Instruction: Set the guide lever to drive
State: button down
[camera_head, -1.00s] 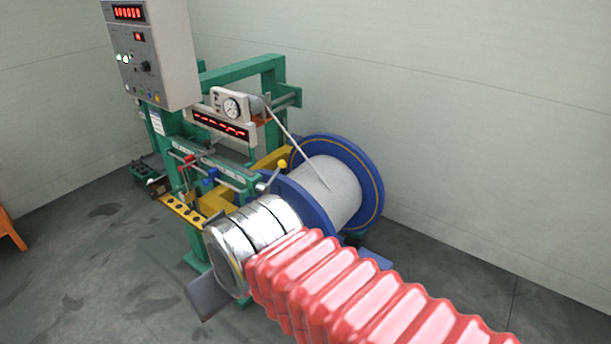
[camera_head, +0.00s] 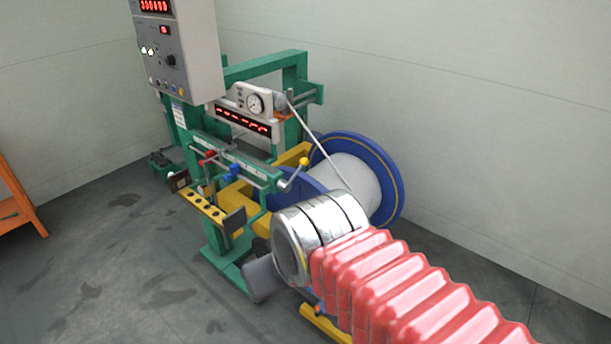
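The strander's take-up stand (camera_head: 262,72) is a green frame with several small levers. One short lever with a yellow knob (camera_head: 304,161) slants up and right beside the blue-flanged reel. A red-knobbed handle (camera_head: 209,155) and a blue-knobbed handle (camera_head: 233,170) sit on the green rail to its left. I cannot read which one is the guide lever or its marked positions. My gripper (camera_head: 248,250) shows two dark grey finger pads, spread apart with nothing seen between them. It is below and left of the yellow knob, apart from it. My silver wrist hides part of the machine.
A control box (camera_head: 178,50) with red displays stands at upper left. A yellow plate with holes (camera_head: 202,207) juts out near my fingers. The blue-flanged reel (camera_head: 398,190) is behind my wrist. Orange furniture (camera_head: 22,205) stands far left. Floor at lower left is clear.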

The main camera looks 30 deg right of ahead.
aim_at(285, 186)
jog(key=i, duration=1)
